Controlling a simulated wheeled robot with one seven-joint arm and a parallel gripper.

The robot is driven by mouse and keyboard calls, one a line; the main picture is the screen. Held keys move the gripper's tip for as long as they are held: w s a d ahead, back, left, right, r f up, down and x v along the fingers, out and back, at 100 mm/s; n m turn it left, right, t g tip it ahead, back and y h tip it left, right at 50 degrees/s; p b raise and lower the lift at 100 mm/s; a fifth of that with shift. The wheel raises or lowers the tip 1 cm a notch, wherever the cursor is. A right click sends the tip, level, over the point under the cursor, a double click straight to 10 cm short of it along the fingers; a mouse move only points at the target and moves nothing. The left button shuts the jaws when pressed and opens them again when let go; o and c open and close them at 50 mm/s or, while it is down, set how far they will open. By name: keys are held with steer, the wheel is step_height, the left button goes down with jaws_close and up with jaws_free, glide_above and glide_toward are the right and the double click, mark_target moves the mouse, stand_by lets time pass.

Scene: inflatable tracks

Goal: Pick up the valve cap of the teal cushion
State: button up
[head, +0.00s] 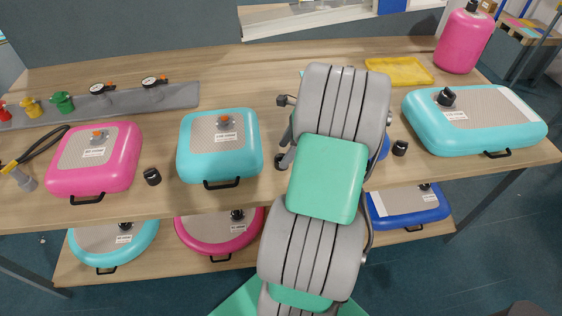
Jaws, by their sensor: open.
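The teal square cushion (190,165) lies left of centre on the bench, with a grey patterned top, an orange-topped valve (223,121) and a black front handle. A small black round thing (281,161) sits to its right, close beside my arm in the picture; it looks like a loose cap, but I cannot tell for sure. Another loose black cap (152,177) stands between the pink cushion (66,182) and the teal one. A larger teal mat (430,137) at the right has a black cap on its valve (446,97). My gripper is hidden behind my arm.
A third black cap (400,148) stands right of my arm, by a mostly hidden blue thing (383,149). A grey tray (180,97) with coloured fittings and gauges lies back left. A yellow tray (397,71) and pink cylinder (464,42) stand back right. More cushions lie on the lower shelf.

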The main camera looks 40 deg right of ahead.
mark_target(283, 155)
steer(key=x, duration=0.4)
steer(key=shift+d, duration=0.1)
steer(key=shift+c, duration=0.5)
steer(key=c, duration=1.3)
